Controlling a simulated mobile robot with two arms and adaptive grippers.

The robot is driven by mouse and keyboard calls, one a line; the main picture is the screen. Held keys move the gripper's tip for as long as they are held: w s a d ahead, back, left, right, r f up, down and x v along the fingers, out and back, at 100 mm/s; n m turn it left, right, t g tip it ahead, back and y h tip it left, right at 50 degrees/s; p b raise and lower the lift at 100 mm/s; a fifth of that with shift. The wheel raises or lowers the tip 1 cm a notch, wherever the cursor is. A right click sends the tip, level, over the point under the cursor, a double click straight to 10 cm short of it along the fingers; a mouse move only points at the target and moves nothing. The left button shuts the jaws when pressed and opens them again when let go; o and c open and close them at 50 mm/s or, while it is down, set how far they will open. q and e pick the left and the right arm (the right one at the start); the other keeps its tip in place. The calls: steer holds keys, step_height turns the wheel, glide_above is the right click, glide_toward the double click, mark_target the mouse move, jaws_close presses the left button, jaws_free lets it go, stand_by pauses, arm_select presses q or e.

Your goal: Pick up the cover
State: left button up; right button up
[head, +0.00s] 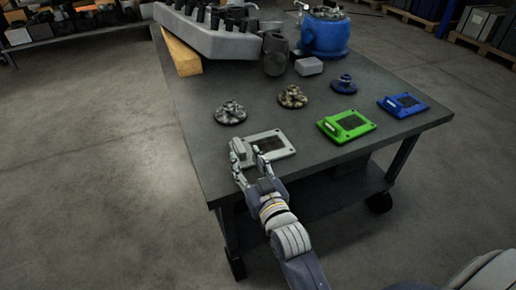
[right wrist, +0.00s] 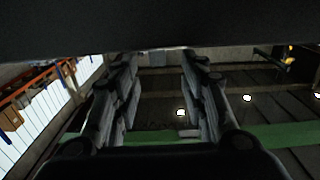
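Three flat plates with raised blocks lie in a row near the table's front edge, and I cannot tell which one the task calls the cover. They are a pale grey plate (head: 272,145), a green plate (head: 346,126) and a blue plate (head: 403,105).
Behind the plates on the table (head: 190,120) are small clusters of parts (head: 230,113), a dark cylinder (head: 275,55), a blue housing (head: 325,35) and a grey engine block (head: 205,30) on a wooden beam (head: 181,52). Floor left of the table is clear.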

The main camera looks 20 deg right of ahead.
mark_target(243, 154)
steer(key=w, duration=0.3)
steer(key=shift+w+d+f+b, duration=0.1)
steer(key=shift+w+f+b, duration=0.15)
steer(key=shift+w+b, duration=0.1)
steer(key=shift+w, duration=0.6)
arm_select(q)
steer(key=r, duration=0.3)
steer(key=shift+w, duration=0.4)
arm_select(e)
jaws_close()
steer(key=shift+r, duration=0.15)
